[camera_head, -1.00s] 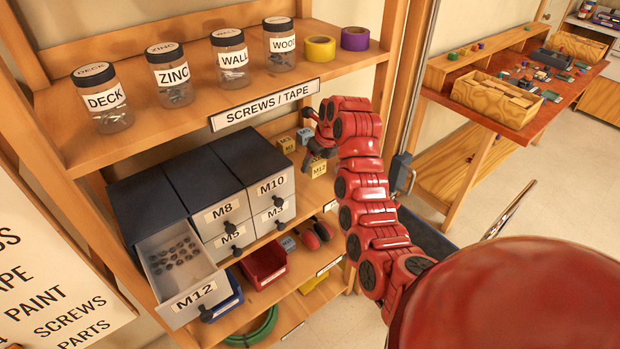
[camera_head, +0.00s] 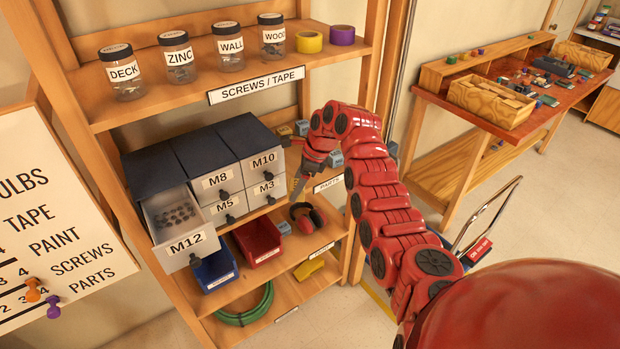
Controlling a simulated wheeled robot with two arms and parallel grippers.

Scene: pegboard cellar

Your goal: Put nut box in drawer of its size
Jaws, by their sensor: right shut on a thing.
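The M8 drawer (camera_head: 218,181), M5 drawer (camera_head: 226,206), M10 drawer (camera_head: 263,162) and M3 drawer (camera_head: 266,188) are closed. My left gripper is not in view.
Several small boxes (camera_head: 335,158) stand on the shelf behind my right arm. Jars (camera_head: 122,72) and tape rolls (camera_head: 309,42) are on the shelf above. Below are a blue bin (camera_head: 215,270), a red bin (camera_head: 256,242) and red earmuffs (camera_head: 307,218). A wooden post (camera_head: 372,130) stands right of the shelves.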

